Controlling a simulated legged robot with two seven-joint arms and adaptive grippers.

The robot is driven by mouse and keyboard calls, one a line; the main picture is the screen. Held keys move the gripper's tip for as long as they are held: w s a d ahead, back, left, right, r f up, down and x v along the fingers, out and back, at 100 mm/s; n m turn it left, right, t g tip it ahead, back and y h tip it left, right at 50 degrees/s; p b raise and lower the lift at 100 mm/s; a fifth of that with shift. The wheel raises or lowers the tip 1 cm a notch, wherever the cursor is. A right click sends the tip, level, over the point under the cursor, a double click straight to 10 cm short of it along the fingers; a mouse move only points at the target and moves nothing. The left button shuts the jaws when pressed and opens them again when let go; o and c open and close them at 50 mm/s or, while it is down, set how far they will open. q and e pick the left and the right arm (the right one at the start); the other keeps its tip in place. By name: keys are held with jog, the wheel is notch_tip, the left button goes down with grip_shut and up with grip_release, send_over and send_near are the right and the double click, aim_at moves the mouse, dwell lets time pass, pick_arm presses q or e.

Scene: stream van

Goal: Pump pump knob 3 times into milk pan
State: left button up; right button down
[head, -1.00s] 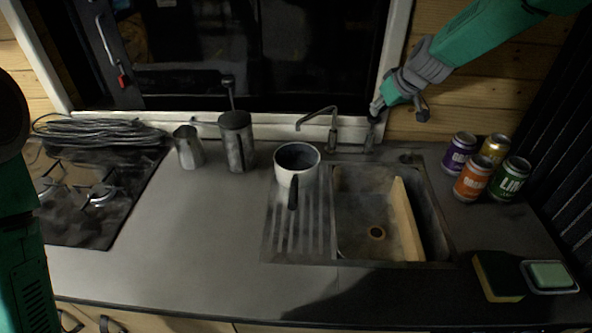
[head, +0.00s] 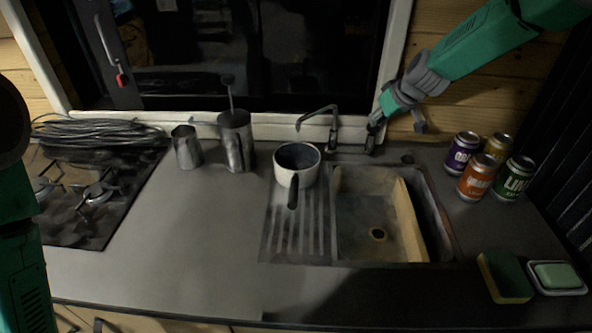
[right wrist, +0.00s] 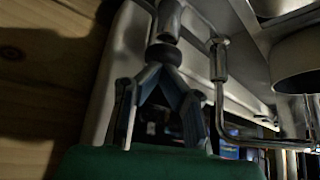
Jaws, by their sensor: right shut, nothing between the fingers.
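The pump knob (head: 371,130) is a small dark disc on a steel post behind the sink, next to the tap (head: 333,128). In the right wrist view the knob (right wrist: 164,54) is at the tips of my shut fingers. My right gripper (head: 374,123) is shut and empty, pointing down on the knob, seemingly touching it. The milk pan (head: 300,178), white with a dark inside and black handle, sits on the ribbed drainer left of the basin. The tap's spout reaches over the pan's back edge. My left arm shows at the left edge; its gripper is out of view.
Several cans (head: 475,178) stand right of the sink (head: 372,215). A sponge (head: 505,277) and soap dish (head: 556,278) lie front right. A steel canister (head: 237,147) and jug (head: 187,148) stand left of the pan. The left counter is clear up to the stove (head: 85,205).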

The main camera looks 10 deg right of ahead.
aim_at(385, 79)
jog(key=shift+f, duration=0.35)
jog(key=shift+r, duration=0.2)
jog(key=shift+r+p, duration=2)
jog(key=shift+r, duration=0.75)
notch_tip(385, 79, up, 6)
jog(key=p, duration=0.4)
